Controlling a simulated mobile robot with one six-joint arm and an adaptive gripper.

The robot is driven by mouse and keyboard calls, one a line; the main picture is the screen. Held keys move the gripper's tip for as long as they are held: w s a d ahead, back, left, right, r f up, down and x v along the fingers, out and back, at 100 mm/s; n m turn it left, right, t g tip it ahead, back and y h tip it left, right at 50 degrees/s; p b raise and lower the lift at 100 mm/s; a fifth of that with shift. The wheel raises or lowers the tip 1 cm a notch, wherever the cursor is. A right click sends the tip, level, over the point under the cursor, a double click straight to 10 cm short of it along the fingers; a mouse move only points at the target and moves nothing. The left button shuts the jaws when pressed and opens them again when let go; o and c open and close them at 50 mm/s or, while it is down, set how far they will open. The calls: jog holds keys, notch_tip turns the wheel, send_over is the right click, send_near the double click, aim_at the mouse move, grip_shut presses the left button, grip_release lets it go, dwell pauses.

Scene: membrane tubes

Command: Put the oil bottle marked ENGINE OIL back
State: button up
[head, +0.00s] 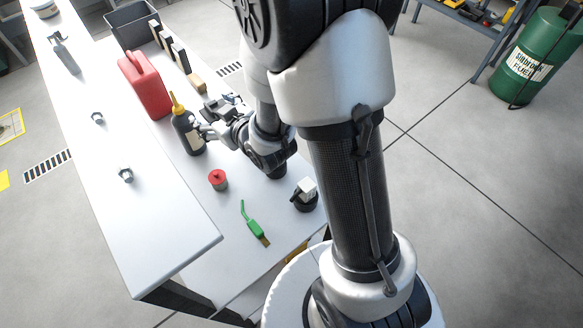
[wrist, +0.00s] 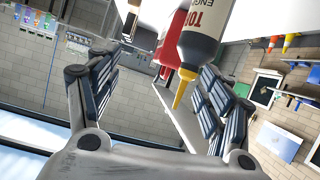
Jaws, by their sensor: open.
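A dark oil bottle (head: 187,129) with a yellow nozzle and a pale label stands upright on the white bench in the head view. In the wrist view this bottle (wrist: 203,42) shows upside down, with red and dark print cut off by the top edge, so its full marking cannot be read. My gripper (head: 207,131) is just right of the bottle in the head view. In the wrist view my gripper (wrist: 162,64) has its fingers spread wide, with the yellow nozzle between them, nearer the right finger. Whether a finger touches the bottle cannot be told.
A red can (head: 146,86) stands close behind the bottle. A red-topped pot (head: 218,180), a green nozzle (head: 252,219) and a black-and-white item (head: 304,195) are nearer. A grey bin (head: 131,24) is far back. A raised white shelf (head: 120,207) runs along the left.

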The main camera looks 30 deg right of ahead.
jog(key=s+d+r+m+g+h, duration=0.1)
jog(key=s+d+r+g+h, duration=0.1)
jog(key=s+d+r, duration=0.3)
jog(key=s+r+m+g, duration=0.1)
jog(key=s+r+g, duration=0.2)
jog(key=s, duration=0.9)
jog(key=s+r+m+g+h, duration=0.1)
jog(key=s+r+m+g, duration=0.1)
jog(key=s, duration=1.1)
notch_tip(320, 180, up, 2)
jog(key=shift+s+r+g, duration=0.1)
jog(key=shift+s+g, duration=0.2)
jog(key=shift+g, duration=0.5)
jog(key=shift+c, duration=0.4)
